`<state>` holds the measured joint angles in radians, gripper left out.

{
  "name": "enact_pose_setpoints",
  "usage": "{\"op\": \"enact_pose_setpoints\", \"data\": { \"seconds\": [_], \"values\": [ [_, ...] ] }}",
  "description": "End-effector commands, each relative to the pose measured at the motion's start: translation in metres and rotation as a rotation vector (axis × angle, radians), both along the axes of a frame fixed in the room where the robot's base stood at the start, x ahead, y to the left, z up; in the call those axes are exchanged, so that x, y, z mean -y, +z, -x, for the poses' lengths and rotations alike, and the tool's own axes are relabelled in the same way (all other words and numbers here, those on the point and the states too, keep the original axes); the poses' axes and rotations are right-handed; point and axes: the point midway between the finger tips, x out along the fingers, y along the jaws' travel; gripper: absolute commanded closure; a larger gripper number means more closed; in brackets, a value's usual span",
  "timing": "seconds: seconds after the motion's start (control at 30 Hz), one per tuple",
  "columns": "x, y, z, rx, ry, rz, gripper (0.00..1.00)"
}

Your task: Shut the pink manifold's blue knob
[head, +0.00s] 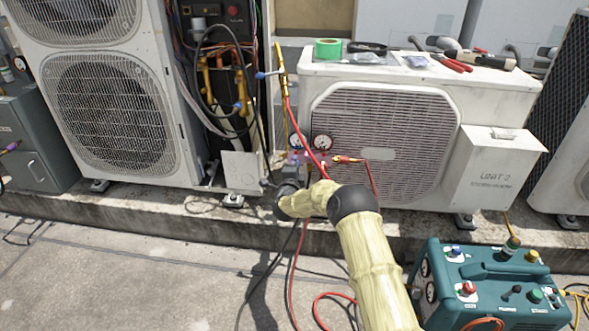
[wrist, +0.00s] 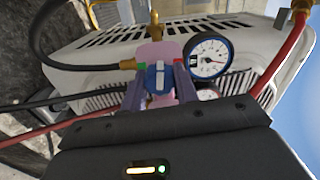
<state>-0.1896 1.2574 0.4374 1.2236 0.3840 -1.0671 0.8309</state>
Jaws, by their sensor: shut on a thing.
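The pink manifold (head: 297,157) hangs in front of the small condenser, mostly hidden behind my gripper and arm in the head view. In the wrist view the pink manifold (wrist: 155,50) shows close up. Its blue knob (wrist: 159,76) sits between the fingertips of my gripper (wrist: 160,74). The gripper is shut on the blue knob, one finger on each side. A blue-rimmed gauge (wrist: 208,57) is just right of the knob. In the head view my gripper (head: 292,168) is at the manifold's lower left, its fingers too small to make out.
A white condenser (head: 470,115) stands behind the manifold, with tape and tools on top. A taller condenser (head: 150,150) is at left. Red hose (head: 293,115) and black hoses run around the manifold. A teal machine (head: 480,300) stands at lower right. Floor at lower left is mostly clear.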

Motion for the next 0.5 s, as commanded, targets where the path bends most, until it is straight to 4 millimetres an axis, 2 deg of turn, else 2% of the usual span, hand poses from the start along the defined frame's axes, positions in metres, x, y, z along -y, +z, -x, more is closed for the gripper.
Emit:
{"op": "enact_pose_setpoints", "data": {
  "seconds": [0.5],
  "values": [
    [-0.0001, -0.0055, 0.0007, 0.012, 0.0, -0.49, 0.93]
  ]
}}
